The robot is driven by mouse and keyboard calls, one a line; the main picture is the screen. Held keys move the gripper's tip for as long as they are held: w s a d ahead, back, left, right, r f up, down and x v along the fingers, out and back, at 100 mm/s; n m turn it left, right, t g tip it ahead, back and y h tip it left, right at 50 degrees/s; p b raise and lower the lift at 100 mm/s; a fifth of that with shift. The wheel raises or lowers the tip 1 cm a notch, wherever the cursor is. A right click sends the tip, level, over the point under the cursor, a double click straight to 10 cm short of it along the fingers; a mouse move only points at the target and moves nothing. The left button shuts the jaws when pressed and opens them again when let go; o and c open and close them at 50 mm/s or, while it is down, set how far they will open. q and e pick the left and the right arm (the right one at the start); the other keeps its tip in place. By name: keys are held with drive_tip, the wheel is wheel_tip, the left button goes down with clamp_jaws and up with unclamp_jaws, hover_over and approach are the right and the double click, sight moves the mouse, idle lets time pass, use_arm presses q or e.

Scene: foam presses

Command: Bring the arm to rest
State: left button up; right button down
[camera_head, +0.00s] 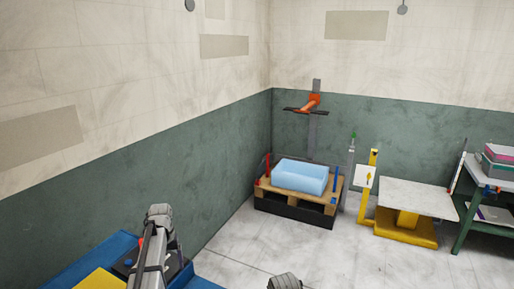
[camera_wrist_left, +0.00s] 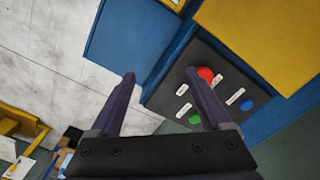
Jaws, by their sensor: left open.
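My left arm (camera_head: 156,238) comes in at the lower left of the head view, above a blue machine. In the left wrist view my left gripper (camera_wrist_left: 160,76) is open, its two dark fingers apart with nothing between them. Beneath and beside the right finger lies a dark control panel (camera_wrist_left: 226,113) with a red button (camera_wrist_left: 206,74), a blue button (camera_wrist_left: 248,104) and a green button, partly hidden. I cannot tell the gap between finger and panel. A grey part of my other arm (camera_head: 284,281) shows at the bottom edge; its gripper does not show.
The blue machine (camera_head: 98,258) with a yellow surface (camera_head: 100,280) fills the lower left. A pallet (camera_head: 296,201) with a light blue foam block (camera_head: 300,176) stands in the corner. A yellow lift table (camera_head: 408,236) and green workbench (camera_head: 470,216) stand right. The grey floor between is clear.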

use_arm(q)
drive_tip(key=s+d+f+m+b, duration=0.3)
drive_tip(key=s+d, duration=0.9)
drive_tip(key=d, duration=0.2)
drive_tip(key=s+d+f+m+y+b, duration=0.1)
drive_tip(key=s+d+f+m+b, duration=0.1)
drive_tip(key=s+d, duration=1.1)
drive_tip(key=shift+s+d+f+m+b, duration=0.15)
drive_tip(key=shift+d+f+m+b, duration=0.25)
drive_tip(key=shift+d+f+m, duration=0.45)
drive_tip(key=shift+r, duration=0.1)
drive_tip(key=shift+a, duration=0.1)
